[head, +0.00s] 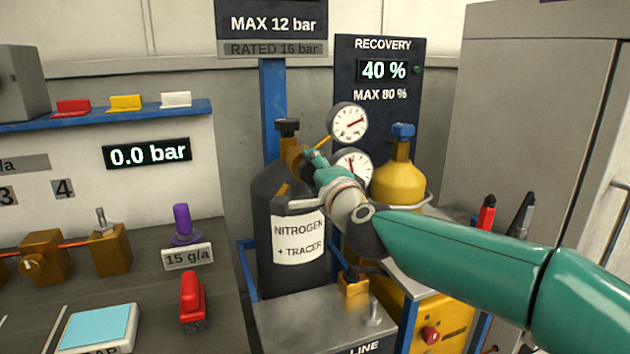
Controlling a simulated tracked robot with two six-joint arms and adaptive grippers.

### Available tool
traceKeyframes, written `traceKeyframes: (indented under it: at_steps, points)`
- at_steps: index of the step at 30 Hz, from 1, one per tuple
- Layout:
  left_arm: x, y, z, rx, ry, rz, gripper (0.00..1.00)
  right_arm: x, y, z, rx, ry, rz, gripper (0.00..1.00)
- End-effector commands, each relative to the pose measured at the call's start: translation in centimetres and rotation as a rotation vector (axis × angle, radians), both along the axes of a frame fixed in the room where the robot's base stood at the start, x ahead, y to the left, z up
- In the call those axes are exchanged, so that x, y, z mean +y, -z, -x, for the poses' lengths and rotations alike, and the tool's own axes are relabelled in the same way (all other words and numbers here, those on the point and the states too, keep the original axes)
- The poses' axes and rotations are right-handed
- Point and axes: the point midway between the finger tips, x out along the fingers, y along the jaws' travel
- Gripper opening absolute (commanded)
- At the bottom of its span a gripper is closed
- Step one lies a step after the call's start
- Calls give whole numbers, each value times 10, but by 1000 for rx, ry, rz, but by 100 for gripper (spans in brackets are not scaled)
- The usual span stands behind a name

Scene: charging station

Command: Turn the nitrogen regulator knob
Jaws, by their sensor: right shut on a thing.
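The dark nitrogen cylinder (265,205), labelled "NITROGEN + TRACER", stands upright in the middle of the head view. Its brass regulator (291,154) sits below a black top valve (287,127). An upper gauge (347,122) and a lower gauge (354,164) are to the right of the regulator. My right gripper (314,158) reaches in from the right and is shut at the regulator's right side. The knob lies between its fingers and is mostly hidden by them. My left gripper is not in view.
A yellow recovery cylinder (399,183) with a blue valve stands just right, behind my right arm. The recovery panel (378,85) reads 40 %. A display (147,153) reads 0.0 bar. A bench (130,270) at left holds brass valves, a red-handled brush and a purple-topped item.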

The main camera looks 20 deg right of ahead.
Motion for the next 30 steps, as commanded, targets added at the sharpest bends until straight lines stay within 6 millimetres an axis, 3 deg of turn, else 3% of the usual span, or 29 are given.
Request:
traceKeyframes:
  at_steps: [12,30]
  points:
    - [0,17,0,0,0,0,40,-2,5,0,12,5,-282,17]
    - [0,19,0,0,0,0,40,-2,7,-1,20,6,-351,17]
